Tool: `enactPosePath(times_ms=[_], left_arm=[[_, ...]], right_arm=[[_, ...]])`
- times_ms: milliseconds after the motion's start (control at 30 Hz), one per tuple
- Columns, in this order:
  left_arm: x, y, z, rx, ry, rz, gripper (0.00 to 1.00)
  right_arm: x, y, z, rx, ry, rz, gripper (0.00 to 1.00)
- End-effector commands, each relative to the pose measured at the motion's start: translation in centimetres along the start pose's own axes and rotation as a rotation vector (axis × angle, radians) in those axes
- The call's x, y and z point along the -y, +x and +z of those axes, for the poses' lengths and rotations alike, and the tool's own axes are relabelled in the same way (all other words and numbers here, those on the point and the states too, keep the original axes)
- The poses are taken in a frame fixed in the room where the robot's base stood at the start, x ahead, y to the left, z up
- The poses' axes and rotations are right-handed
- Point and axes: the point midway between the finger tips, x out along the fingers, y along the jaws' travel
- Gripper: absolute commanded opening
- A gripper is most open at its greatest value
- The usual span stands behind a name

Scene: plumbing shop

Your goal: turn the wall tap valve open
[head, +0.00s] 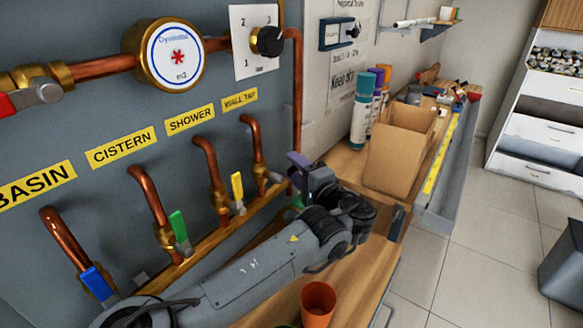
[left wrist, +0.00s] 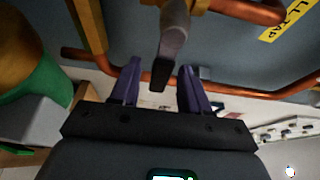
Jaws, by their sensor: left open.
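The wall tap valve (head: 261,174) sits at the foot of the rightmost copper pipe, under the yellow WALL TAP label (head: 240,100). In the head view its lever is mostly hidden near my gripper. My left gripper (head: 300,164) is beside this valve, with a purple finger showing. In the left wrist view a grey lever with a black tip (left wrist: 172,42) reaches down between the two purple fingers of my left gripper (left wrist: 160,83). The fingers are open, with a gap on each side of the lever. My right gripper is not in view.
Blue (head: 97,283), green (head: 180,232) and yellow (head: 238,190) lever valves line the panel to the left. An orange cup (head: 317,300) stands on the bench below my arm. A cardboard box (head: 395,158) and spray cans (head: 362,110) stand to the right.

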Motion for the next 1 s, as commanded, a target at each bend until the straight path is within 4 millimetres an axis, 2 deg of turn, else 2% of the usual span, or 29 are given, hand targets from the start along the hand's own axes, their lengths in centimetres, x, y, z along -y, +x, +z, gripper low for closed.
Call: enactPosePath(times_ms=[233, 600, 667, 900, 1000], left_arm=[[-0.1, 2.2, -0.1, -0.001, 0.000, 0.000, 0.46], [0.0, 2.6, -0.1, -0.002, 0.000, 0.001, 0.46], [0.0, 2.6, -0.1, -0.002, 0.000, 0.001, 0.40], [0.0, 2.6, -0.1, -0.001, 0.000, 0.001, 0.03], [0.0, 2.6, -0.1, -0.001, 0.000, 0.001, 0.00]], right_arm=[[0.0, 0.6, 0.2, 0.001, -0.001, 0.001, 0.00], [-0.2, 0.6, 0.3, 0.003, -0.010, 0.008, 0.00], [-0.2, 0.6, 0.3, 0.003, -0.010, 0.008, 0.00], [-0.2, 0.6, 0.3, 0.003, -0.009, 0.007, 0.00], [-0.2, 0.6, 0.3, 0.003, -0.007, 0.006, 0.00]])
